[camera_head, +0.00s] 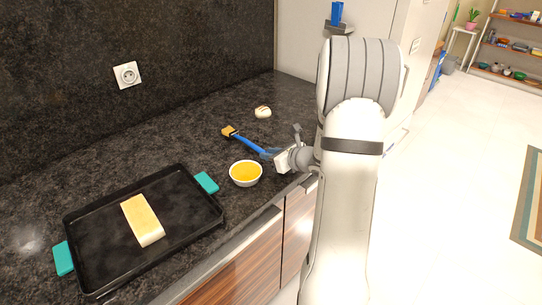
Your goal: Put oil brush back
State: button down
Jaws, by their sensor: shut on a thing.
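The oil brush (247,143) has a blue handle and an orange-brown head that points to the upper left. My gripper (277,158) is shut on the end of its handle, to the right of the bowl. The brush appears just above the dark counter; I cannot tell whether its head touches it. A white bowl (246,184) of yellow oil stands just below the brush on the counter. The gripper's fingers are small in view and partly hidden by the wrist.
A black baking tray (100,275) with teal handles holds a pale yellow loaf-like block (142,220) at the left. A small whitish item (263,112) lies behind the brush. A wall socket (127,75) is on the dark backsplash.

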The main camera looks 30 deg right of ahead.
jog(key=shift+f, duration=0.25)
jog(key=shift+f, duration=0.2)
jog(key=c, duration=1.3)
grip_release()
jog(key=shift+o, duration=0.2)
